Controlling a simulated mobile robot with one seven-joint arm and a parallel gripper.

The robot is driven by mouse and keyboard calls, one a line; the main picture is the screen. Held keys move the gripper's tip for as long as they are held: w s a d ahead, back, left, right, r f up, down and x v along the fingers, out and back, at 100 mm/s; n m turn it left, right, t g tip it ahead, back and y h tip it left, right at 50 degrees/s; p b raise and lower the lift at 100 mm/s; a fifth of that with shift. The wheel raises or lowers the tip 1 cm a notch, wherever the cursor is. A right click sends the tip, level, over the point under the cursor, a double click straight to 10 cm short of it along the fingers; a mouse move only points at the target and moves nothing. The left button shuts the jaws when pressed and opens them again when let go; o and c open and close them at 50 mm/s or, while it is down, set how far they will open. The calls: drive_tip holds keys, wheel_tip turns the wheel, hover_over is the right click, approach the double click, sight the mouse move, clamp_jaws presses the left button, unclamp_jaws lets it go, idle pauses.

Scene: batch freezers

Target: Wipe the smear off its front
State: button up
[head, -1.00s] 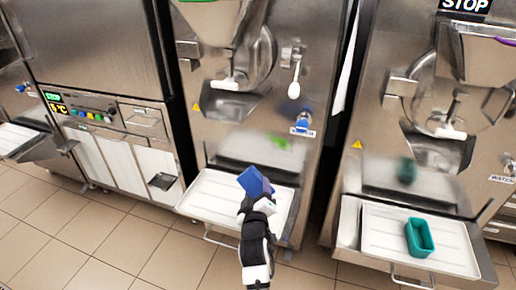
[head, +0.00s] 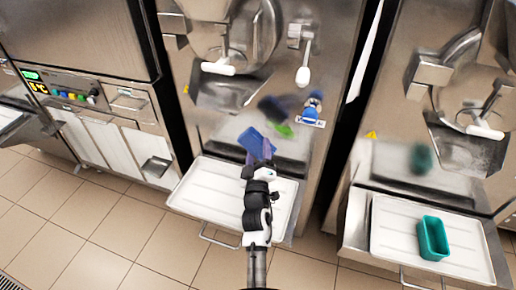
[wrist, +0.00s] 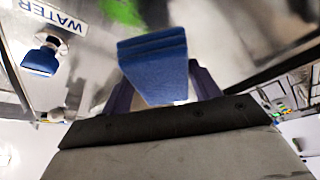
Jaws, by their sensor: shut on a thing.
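A green smear (head: 283,131) is on the steel front of the middle machine (head: 335,75), below and left of the blue tap (head: 313,104). It also shows in the wrist view (wrist: 123,12), at the top edge beyond the sponge. My gripper (head: 262,157) is shut on a blue sponge (head: 254,139), which also shows in the wrist view (wrist: 152,58). The sponge is just left of and slightly below the smear in the head view. I cannot tell whether it touches the front. A dark blue reflection shows on the steel above it.
A white drip tray (head: 196,190) juts out below my gripper. A white dispensing handle (head: 303,75) and spout hang above. The right machine's tray (head: 388,222) holds a teal tub (head: 430,238). The tiled floor (head: 110,225) in front is clear.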

sight(267, 126)
drive_tip(key=shift+w+d+r+p, duration=0.1)
drive_tip(key=shift+w+d+p, duration=0.1)
drive_tip(key=shift+w, duration=0.15)
drive_tip(key=shift+w+d+r+p, duration=0.1)
drive_tip(key=shift+w+p, duration=0.1)
drive_tip(key=shift+w, duration=0.1)
drive_tip(key=shift+w+d+f+p, duration=0.1)
drive_tip(key=shift+w+d+p, duration=0.1)
drive_tip(key=shift+w, duration=0.5)
drive_tip(key=shift+w+d+p, duration=0.2)
drive_tip(key=shift+w+p, duration=0.05)
drive_tip(key=shift+w, duration=0.45)
drive_tip(key=shift+w+d+f+p, duration=0.1)
drive_tip(key=shift+w+d+p, duration=0.1)
drive_tip(key=shift+w, duration=0.5)
drive_tip(key=shift+w+d, duration=0.35)
drive_tip(key=shift+w, duration=0.55)
drive_tip(key=shift+r+p, duration=0.1)
drive_tip(key=shift+p, duration=0.3)
